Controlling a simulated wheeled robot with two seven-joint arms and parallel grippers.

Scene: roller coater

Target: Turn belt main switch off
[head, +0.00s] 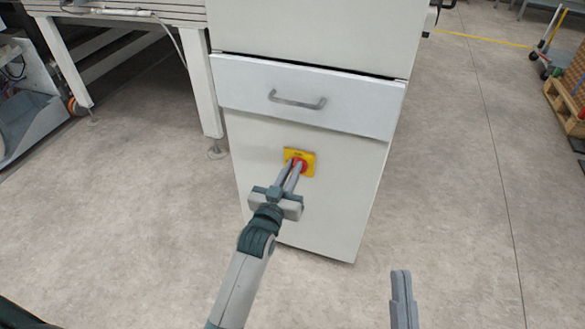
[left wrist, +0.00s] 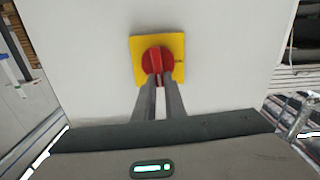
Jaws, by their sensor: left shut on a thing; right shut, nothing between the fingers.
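The belt main switch is a red rotary knob (left wrist: 157,62) on a yellow square plate (left wrist: 176,45), on the front of a white cabinet. In the head view the yellow plate (head: 308,157) sits below the drawer, and the red knob (head: 298,163) is partly hidden by my fingers. My left gripper (head: 296,169) is shut on the red knob; its fingers also show in the left wrist view (left wrist: 157,82). In that view the knob's grip looks nearly upright. My right gripper (head: 401,275) is shut and empty at the lower right, away from the cabinet.
The white cabinet (head: 330,215) has a drawer with a grey handle (head: 297,101) above the switch. A white-legged table frame (head: 197,85) stands to its left. A pallet of boxes (head: 568,85) is at the far right. The floor right of the cabinet is clear.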

